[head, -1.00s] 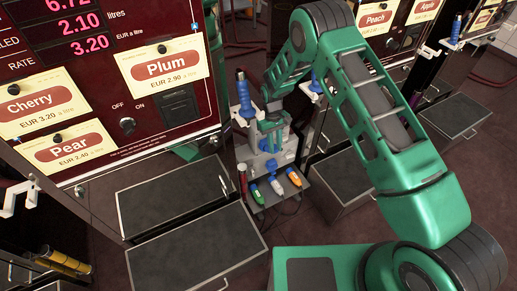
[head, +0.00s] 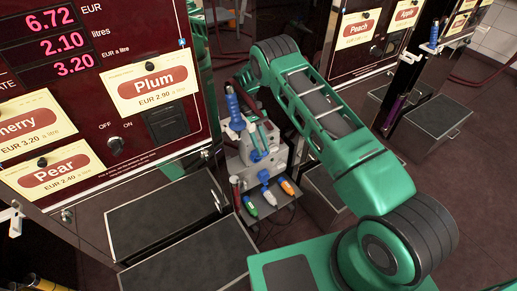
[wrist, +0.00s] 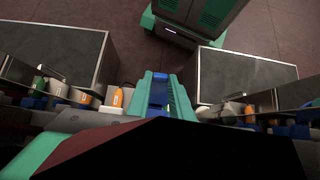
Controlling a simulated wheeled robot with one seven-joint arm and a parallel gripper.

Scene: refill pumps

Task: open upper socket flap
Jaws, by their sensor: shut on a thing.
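The grey socket post (head: 262,150) stands between two pumps in the head view, with a blue upper socket (head: 258,154) on its front face. A blue plug or socket piece (head: 265,176) is below it. My gripper (wrist: 163,92) shows in the wrist view as two green fingers, close together on a narrow blue piece (wrist: 159,88), which looks like the upper socket flap. In the head view my arm reaches over to the top of the post, and the fingertips are hard to make out there. The flap's exact angle cannot be told.
Green (head: 249,206), blue and orange (head: 287,187) connectors sit on a low shelf of the post. A blue-handled nozzle (head: 234,108) hangs left of it. Dark step boxes (head: 165,212) stand before the pumps. Open floor (head: 455,190) lies at right.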

